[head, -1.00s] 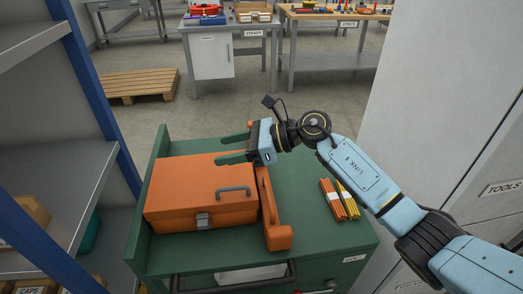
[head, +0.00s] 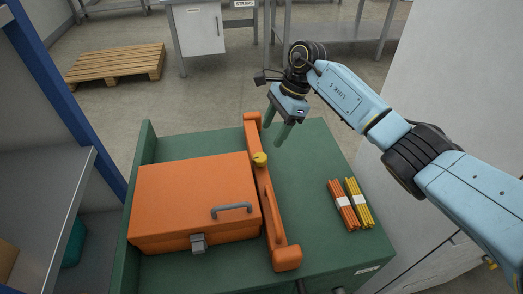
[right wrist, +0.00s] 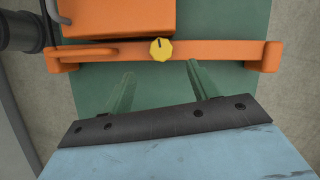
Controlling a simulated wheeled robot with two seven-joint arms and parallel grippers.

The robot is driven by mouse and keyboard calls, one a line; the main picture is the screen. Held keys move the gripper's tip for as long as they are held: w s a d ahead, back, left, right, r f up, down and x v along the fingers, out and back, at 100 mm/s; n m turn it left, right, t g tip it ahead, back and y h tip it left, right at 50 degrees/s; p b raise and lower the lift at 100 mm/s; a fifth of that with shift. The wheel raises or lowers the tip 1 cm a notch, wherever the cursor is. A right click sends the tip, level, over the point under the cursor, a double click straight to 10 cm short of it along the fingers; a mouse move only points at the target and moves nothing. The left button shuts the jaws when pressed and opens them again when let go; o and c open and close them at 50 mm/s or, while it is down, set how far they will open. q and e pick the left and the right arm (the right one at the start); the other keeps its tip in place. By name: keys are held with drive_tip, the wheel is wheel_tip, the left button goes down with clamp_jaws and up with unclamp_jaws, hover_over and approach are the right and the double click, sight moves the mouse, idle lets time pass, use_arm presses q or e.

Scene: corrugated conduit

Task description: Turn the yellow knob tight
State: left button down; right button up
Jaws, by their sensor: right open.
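The yellow knob (head: 260,159) sits on a long orange bar (head: 279,235) that lies beside the orange toolbox. In the right wrist view the knob (right wrist: 161,49) has a scalloped rim and a dark pointer mark. My right gripper (head: 273,135) is open and empty, pointing down over the green top near the bar's far end, to the right of the knob. In the right wrist view its green fingers (right wrist: 161,70) are spread, with the knob ahead between their lines, apart from them. My left gripper is not in view.
The orange toolbox (head: 190,205) with a grey handle stands left of the bar on the green cart top (head: 310,165). Two bundles of sticks, orange (head: 343,206) and yellow (head: 359,203), lie at right. A shelf rack stands at left, a grey cabinet at right.

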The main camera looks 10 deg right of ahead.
sight(260, 157)
drive_tip(key=x, duration=0.8)
drive_tip(key=shift+b, duration=0.35)
drive_tip(key=shift+a+f, duration=0.15)
drive_tip(key=shift+f, duration=0.25)
drive_tip(key=c, duration=1)
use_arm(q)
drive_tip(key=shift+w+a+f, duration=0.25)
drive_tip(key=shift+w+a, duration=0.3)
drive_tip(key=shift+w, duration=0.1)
